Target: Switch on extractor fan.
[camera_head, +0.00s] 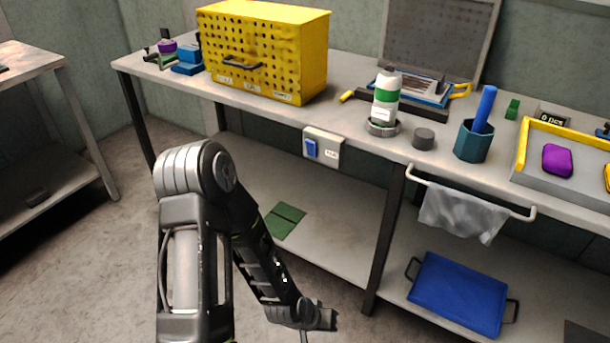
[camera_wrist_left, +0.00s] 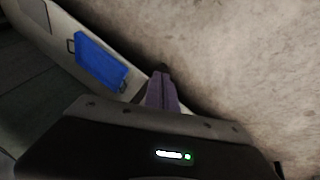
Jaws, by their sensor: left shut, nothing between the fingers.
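A pale switch box (camera_head: 323,147) is fixed to the front edge of the workbench, with a blue rocker (camera_head: 310,148) on its left half and a small label too fine to read. I cannot tell the rocker's position. My left arm comes in low at the left and reaches down in front of the bench, its end well below the switch box. My left gripper (camera_wrist_left: 162,88) shows in the left wrist view with its fingers together and empty, over the floor side of the lower shelf. The switch box is not in that view. My right gripper is not in view.
A yellow perforated cabinet (camera_head: 262,55) stands on the bench above the switch box. A towel (camera_head: 460,211) hangs on a rail to the right. A blue tray (camera_head: 459,292) lies on the lower shelf; it also shows in the left wrist view (camera_wrist_left: 100,61). A bench leg (camera_head: 388,240) stands between.

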